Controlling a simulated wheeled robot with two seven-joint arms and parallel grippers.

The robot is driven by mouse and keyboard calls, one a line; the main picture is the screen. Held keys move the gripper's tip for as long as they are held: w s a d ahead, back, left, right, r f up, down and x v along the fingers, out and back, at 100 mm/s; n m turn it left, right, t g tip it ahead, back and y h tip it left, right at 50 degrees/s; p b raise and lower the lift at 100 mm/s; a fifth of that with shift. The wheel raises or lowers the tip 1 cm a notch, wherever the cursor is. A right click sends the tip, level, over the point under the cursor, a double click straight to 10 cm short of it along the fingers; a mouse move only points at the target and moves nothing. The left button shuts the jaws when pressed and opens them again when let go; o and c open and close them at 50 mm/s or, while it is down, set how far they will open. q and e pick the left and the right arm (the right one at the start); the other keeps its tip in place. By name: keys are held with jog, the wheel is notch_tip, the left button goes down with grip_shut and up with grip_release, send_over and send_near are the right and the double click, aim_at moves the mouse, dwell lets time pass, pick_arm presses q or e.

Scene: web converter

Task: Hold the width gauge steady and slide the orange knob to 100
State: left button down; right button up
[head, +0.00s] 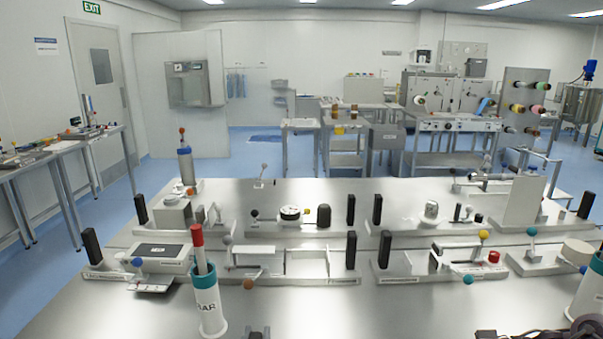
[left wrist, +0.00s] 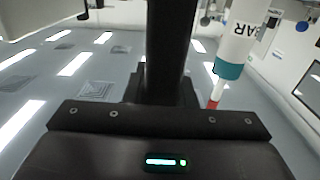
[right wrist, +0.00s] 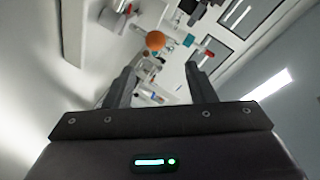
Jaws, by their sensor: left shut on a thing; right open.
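The width gauge (head: 290,262) appears to be the pale slide with a bar and end plates on the bench, right of the cup. Its orange knob (head: 248,284) sits low at the front left. In the right wrist view an orange knob (right wrist: 155,41) shows just beyond my right gripper (right wrist: 160,72), which is open and empty, its fingers apart. My left gripper (head: 257,334) only just shows at the bottom edge of the head view. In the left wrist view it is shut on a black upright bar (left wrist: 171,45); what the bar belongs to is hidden.
A white cup with a teal rim (head: 208,305) and a red-tipped stick stands left of the gauge; it also shows in the left wrist view (left wrist: 238,40). A device with a blue knob (head: 137,262) is to the left, one with a yellow knob (head: 484,235) to the right.

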pick_arm(q)
jog(key=shift+a+f, duration=0.1)
jog(key=shift+f, duration=0.25)
jog(key=c, duration=1.6)
grip_release()
jog(key=o, duration=0.5)
jog(key=shift+r, duration=0.25)
jog(key=s, duration=1.2)
